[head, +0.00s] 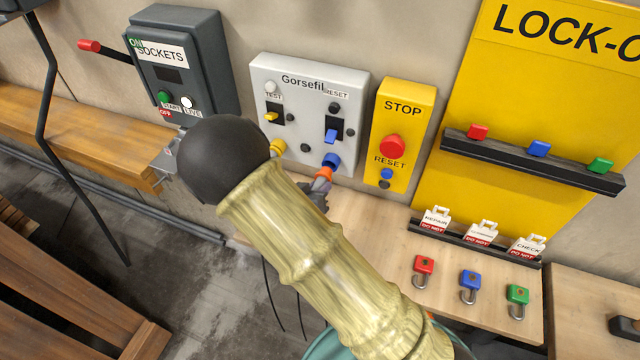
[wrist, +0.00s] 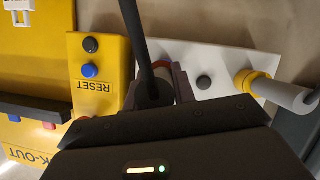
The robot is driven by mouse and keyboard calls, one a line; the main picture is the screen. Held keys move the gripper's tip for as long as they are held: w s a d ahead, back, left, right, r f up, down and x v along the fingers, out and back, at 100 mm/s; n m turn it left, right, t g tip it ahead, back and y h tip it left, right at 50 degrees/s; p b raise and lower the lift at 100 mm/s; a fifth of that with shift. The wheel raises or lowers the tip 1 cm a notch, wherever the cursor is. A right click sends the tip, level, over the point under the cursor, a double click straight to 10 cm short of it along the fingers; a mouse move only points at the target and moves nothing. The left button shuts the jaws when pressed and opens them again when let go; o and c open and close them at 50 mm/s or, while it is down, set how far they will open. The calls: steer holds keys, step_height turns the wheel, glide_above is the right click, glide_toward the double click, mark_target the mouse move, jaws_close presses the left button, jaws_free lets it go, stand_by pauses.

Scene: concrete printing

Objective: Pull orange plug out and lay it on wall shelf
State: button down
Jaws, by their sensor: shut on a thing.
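The orange plug (head: 322,175) shows as a small orange patch just below the blue socket (head: 331,160) on the white Gorsefil box (head: 310,85). My gripper (head: 316,190) is shut on it, mostly hidden behind my arm in the head view. In the wrist view the fingers (wrist: 160,85) close around a grey plug body with an orange-red collar (wrist: 178,66) near the white panel. Whether it is still seated cannot be told. A wooden wall shelf (head: 60,115) runs along the wall at left; a paler wooden ledge (head: 390,240) lies below the boxes.
A yellow plug (head: 278,148) sits in the white box close by. A yellow STOP box (head: 402,120) stands right of it and a grey sockets box (head: 185,65) left. Padlocks (head: 470,285) lie on the pale ledge. A dark cable (wrist: 133,25) crosses the wrist view.

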steer(key=shift+s+a, duration=0.2)
steer(key=shift+s, duration=0.35)
steer(key=shift+s+a, duration=0.15)
steer(key=shift+s, duration=0.35)
steer(key=shift+s+a+p, duration=0.3)
steer(key=shift+s+a, duration=0.05)
steer(key=shift+s, duration=0.6)
steer(key=shift+s+a+p, duration=0.3)
steer(key=shift+s+a, duration=0.05)
steer(key=shift+s, duration=0.55)
steer(key=shift+s+a+p, duration=0.3)
steer(key=shift+s+a, duration=0.05)
steer(key=shift+s, duration=0.6)
steer(key=shift+d, duration=0.1)
steer(key=s+d, duration=0.3)
steer(key=d, duration=0.4)
steer(key=shift+d, duration=0.4)
